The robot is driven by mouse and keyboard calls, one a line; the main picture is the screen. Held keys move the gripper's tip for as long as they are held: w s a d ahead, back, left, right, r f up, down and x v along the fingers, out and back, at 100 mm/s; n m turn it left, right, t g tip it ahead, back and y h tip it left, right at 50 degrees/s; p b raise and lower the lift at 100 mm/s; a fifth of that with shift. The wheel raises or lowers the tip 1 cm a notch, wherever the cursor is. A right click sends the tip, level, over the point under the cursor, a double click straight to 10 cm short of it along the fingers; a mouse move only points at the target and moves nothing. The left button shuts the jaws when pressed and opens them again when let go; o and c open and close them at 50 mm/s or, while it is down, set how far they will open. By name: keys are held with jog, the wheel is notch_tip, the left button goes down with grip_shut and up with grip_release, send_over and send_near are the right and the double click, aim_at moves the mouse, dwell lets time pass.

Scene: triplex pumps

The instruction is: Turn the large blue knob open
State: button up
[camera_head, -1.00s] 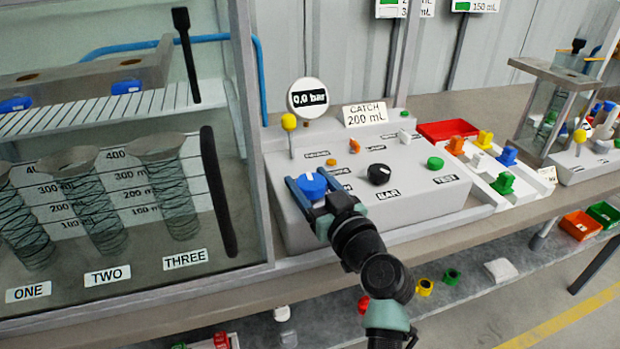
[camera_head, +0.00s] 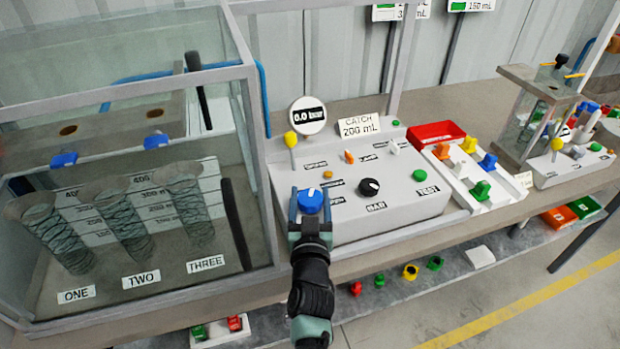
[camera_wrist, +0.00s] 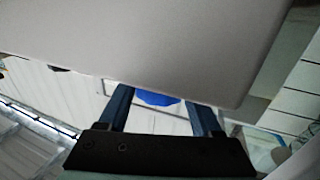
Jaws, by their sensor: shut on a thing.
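The large blue knob (camera_head: 310,201) sits at the front left of the grey control panel (camera_head: 400,217). It has a white mark on its top. My gripper (camera_head: 310,203) reaches over the panel's front edge with one finger on each side of the knob, shut on it. In the wrist view the blue knob (camera_wrist: 157,97) shows between the two blue fingers (camera_wrist: 162,108), partly hidden behind the panel's grey face. The gauge (camera_head: 307,115) behind the knob reads 0.0 bar.
A black knob (camera_head: 369,187), a green button (camera_head: 419,175) and a yellow-topped lever (camera_head: 291,140) stand on the same panel. The glass tank (camera_head: 120,180) is close on the left.

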aim_at(310, 196)
jog(key=shift+r+m+h+p, duration=0.25)
jog(key=shift+m+h+p, duration=0.4)
jog(key=shift+p, duration=1.45)
jog(key=shift+f+h+p, duration=0.25)
jog(key=shift+h+p, duration=0.2)
jog(key=shift+p, duration=0.3)
jog(key=o, duration=1.4)
notch_tip(310, 196, up, 10)
jog(key=p, duration=0.6)
